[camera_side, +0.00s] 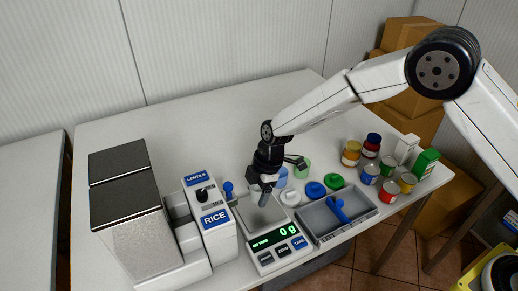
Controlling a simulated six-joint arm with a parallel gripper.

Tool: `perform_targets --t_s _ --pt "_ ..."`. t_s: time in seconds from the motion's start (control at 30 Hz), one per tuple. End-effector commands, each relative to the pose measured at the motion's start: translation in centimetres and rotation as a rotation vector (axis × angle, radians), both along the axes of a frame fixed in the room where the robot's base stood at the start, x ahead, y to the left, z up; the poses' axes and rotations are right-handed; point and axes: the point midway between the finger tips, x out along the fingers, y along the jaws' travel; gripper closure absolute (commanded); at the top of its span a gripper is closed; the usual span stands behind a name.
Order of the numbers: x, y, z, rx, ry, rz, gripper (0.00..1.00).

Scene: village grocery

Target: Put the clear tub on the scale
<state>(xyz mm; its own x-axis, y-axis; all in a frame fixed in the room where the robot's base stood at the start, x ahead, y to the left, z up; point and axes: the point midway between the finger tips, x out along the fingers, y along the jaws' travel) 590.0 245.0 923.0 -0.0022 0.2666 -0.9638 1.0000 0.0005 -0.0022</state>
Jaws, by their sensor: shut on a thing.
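My gripper (264,189) points down above the back of the scale pan, shut on a pale, see-through thing that I take to be the clear tub; the fingers and the small size leave its outline hard to make out. I cannot tell whether it touches the pan. The scale (267,238) stands at the table's front, with a grey pan and a green display that reads 0 g.
A blue tub (282,178) and a green tub (303,168) stand close right of my gripper. White (290,197), blue (315,190) and green (333,181) lids lie nearby. A grey tray (360,207) holds a blue scoop. The RICE dispenser (217,228) rises left; several cans stand right.

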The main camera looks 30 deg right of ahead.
Motion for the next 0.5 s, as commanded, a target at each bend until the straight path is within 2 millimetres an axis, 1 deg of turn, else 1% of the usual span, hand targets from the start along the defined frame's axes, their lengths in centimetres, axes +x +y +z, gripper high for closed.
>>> perform_targets --t_s 0.3,0.5 --pt "0.0 0.0 -2.6 0.0 0.0 0.0 0.8" --pt "0.0 0.0 -3.6 0.0 -0.001 -0.001 0.8"
